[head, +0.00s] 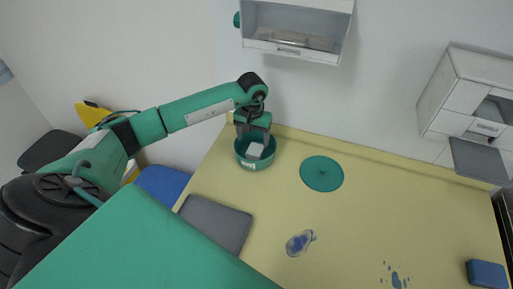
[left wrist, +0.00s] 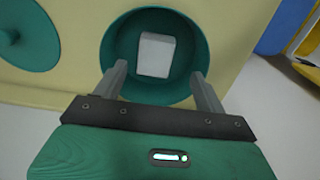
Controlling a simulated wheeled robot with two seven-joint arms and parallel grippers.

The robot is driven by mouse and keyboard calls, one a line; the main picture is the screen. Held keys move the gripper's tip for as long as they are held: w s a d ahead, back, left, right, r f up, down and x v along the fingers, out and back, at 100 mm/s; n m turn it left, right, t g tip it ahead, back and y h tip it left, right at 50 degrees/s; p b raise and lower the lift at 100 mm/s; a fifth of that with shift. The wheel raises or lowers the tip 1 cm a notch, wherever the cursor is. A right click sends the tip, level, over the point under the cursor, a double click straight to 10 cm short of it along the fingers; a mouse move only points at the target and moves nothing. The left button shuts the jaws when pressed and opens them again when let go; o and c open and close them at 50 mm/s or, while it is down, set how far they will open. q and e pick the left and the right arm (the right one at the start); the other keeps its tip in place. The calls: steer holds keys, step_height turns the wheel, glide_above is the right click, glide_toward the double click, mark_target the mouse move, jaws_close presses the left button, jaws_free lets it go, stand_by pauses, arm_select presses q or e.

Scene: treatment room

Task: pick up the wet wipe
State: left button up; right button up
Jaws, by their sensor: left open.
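A white, folded-looking piece, which I take for the wet wipe (head: 255,150), lies inside a round green bowl (head: 253,166) at the back left of the yellow table. In the left wrist view the wipe (left wrist: 156,55) sits inside the bowl (left wrist: 188,48), with bare green around it. My left gripper (head: 254,135) is above the bowl and points down into it. In the left wrist view its two fingers (left wrist: 158,70) are apart, one on each side of the wipe's near end, with nothing between them held. My right gripper does not show.
A round green lid (head: 322,174) lies right of the bowl. A grey tray (head: 216,224) is at the table's left. A white wall dispenser (head: 296,32) hangs above the back edge.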

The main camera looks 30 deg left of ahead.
mark_target(255, 150)
arm_select(q)
steer(key=shift+s+d+f+p, duration=0.15)
steer(key=shift+d+f+p, duration=0.1)
steer(key=shift+f+p, duration=0.35)
steer(key=f+p, duration=0.1)
steer(key=f, duration=0.2)
steer(key=shift+w+d+f+p, duration=0.1)
steer(key=shift+w+f+p, duration=0.1)
steer(key=shift+p, duration=0.2)
steer(key=shift+f, duration=0.4)
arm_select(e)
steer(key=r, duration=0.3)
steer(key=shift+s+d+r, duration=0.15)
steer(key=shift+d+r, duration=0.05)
arm_select(q)
steer(key=shift+c, duration=0.2)
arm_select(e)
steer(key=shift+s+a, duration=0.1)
arm_select(q)
steer(key=c, duration=1)
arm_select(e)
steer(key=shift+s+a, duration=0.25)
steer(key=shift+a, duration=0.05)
